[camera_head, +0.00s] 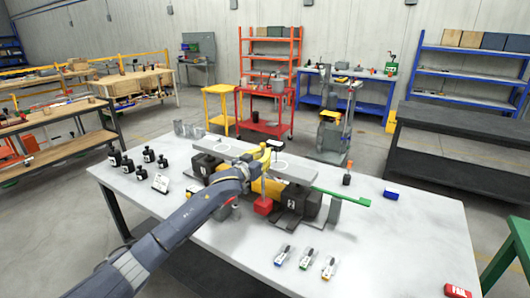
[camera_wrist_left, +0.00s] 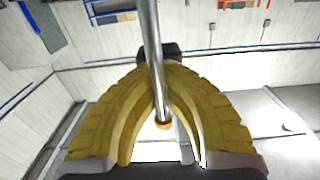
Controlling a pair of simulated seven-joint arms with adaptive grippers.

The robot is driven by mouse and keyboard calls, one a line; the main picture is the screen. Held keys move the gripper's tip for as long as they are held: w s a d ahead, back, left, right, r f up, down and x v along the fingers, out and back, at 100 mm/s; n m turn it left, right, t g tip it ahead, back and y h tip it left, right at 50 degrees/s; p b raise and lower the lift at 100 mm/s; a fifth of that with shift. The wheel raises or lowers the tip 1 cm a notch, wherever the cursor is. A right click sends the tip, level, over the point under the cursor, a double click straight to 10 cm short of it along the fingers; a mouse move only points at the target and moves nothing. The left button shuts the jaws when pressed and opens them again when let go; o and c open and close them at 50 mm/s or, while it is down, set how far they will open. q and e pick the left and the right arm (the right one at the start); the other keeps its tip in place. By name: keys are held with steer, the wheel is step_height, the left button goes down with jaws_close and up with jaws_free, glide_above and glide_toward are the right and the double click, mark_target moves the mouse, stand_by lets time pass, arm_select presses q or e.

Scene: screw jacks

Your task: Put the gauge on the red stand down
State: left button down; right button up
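The gauge itself is hidden or too small to make out. My right gripper is not in view.
Three small handheld devices (camera_head: 306,258) lie at the table's front.

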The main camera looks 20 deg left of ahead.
arm_select(q)
steer(key=shift+f, duration=1.35)
steer(key=c, duration=2.2)
jaws_free()
steer(key=shift+f, duration=0.4)
steer(key=c, duration=1.6)
jaws_free()
steer(key=shift+r, duration=0.1)
steer(key=v, duration=1.2)
